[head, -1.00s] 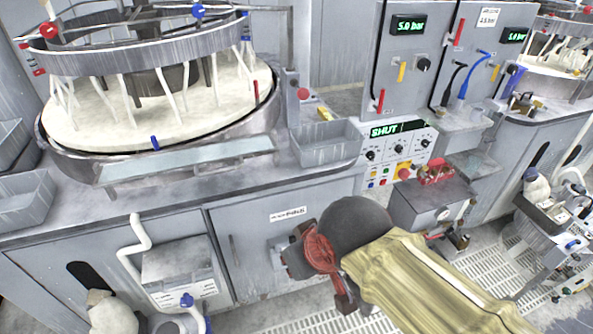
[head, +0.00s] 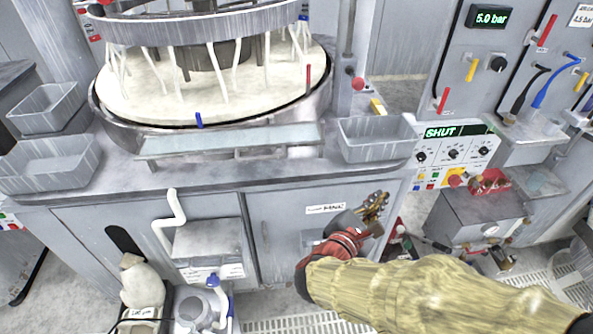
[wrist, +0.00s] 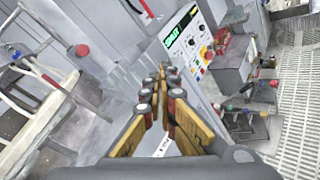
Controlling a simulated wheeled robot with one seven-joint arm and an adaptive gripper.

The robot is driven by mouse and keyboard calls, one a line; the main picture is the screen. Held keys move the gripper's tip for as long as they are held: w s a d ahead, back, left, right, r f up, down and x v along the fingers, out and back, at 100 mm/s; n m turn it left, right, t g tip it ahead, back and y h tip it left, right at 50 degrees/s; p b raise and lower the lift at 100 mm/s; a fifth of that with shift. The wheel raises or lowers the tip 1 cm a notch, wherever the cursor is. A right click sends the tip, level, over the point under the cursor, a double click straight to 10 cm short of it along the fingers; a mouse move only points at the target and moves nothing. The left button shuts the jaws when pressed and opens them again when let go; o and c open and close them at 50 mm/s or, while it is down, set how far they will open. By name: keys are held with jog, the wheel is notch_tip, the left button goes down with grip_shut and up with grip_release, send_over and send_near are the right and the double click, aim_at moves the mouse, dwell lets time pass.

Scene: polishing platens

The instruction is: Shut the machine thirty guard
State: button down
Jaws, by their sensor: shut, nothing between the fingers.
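The polishing machine in front of me carries a round cream platen (head: 190,95) under a grey ring. A pale, clear-looking panel (head: 230,140) lies along its front edge; I cannot tell whether this is the guard. The control panel's green display (head: 455,132) reads SHUT; it also shows in the wrist view (wrist: 181,38). No number thirty is readable. My gripper (head: 381,200) is in front of the cabinet, below the grey bin and left of the control panel. Its yellow and black fingers (wrist: 161,78) are shut and empty in the wrist view.
A grey bin (head: 376,138) sits on the counter beside a red knob (head: 357,83). Two more bins stand at the left, one of them here (head: 50,165). A metal box (head: 480,215) with red parts on top stands right of my gripper.

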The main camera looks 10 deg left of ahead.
jog(key=s+a+f+n+t+y, duration=0.1)
jog(key=a+f+n+t+y, duration=0.15)
jog(key=a+n+y, duration=0.65)
jog(key=a+f+n+t+y, duration=0.1)
jog(key=a+f+n+y, duration=0.2)
jog(key=a, duration=1.1)
jog(key=w+a+r+b, duration=0.1)
jog(key=w+r+b, duration=0.2)
jog(key=w, duration=0.7)
jog(key=shift+w+a+r+h, duration=0.2)
jog(key=shift+w+r+h, duration=0.05)
jog(key=shift+w+h, duration=0.05)
jog(key=shift+r+g+p, duration=0.45)
jog(key=shift+r+p, duration=0.1)
jog(key=shift+p, duration=0.45)
